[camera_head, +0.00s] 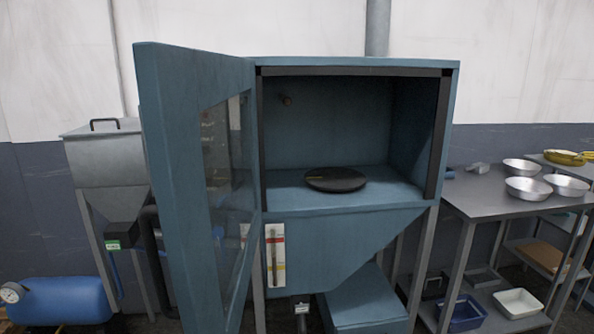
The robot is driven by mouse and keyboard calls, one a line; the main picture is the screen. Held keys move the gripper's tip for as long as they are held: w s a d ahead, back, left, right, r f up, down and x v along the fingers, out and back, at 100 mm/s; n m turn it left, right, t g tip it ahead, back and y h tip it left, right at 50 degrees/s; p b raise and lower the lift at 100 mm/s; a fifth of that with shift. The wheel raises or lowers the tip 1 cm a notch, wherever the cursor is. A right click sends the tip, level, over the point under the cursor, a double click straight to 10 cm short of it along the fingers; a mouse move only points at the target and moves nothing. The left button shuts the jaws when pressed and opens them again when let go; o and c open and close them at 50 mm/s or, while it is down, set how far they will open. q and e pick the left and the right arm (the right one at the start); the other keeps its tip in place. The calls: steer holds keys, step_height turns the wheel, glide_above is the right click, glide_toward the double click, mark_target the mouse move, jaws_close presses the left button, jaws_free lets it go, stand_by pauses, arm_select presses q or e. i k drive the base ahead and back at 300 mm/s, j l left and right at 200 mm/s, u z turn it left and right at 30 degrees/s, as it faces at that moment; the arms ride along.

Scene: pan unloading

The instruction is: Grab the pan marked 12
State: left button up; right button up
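Three round silver pans stand on the grey metal table at the right: one at the back (521,168), one in front (528,190) and one to the right (567,186). A yellow pan or dish (565,158) lies behind them on another surface at the right edge. I cannot read a number on any of them, so I cannot tell which is marked 12. Neither of my grippers is in view.
A blue cabinet (340,226) stands in the middle with its windowed door (172,150) swung open to the left. A dark round disc (335,179) sits inside. The table (475,195) is bare at its front left. A white tray (518,303) is below.

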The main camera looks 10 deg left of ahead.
mark_target(525, 188)
steer(key=i+j, duration=0.1)
steer(key=j, duration=0.45)
steer(key=i+j, duration=0.1)
steer(key=j, duration=0.45)
steer(key=i, duration=0.2)
steer(key=z, duration=1.4)
steer(key=i+l, duration=0.1)
steer(key=l, duration=0.3)
steer(key=i+l+u, duration=0.1)
steer(key=l, duration=0.25)
steer(key=i+l+u, duration=0.1)
steer(key=i+l, duration=0.25)
steer(key=i+l+u, duration=0.1)
steer(key=l, duration=0.25)
steer(key=i+l+u, duration=0.1)
steer(key=i+l, duration=0.15)
steer(key=i+l+u, duration=0.1)
steer(key=l, duration=0.4)
steer(key=i+l+u, duration=0.1)
steer(key=i+l, duration=0.15)
steer(key=l, duration=0.15)
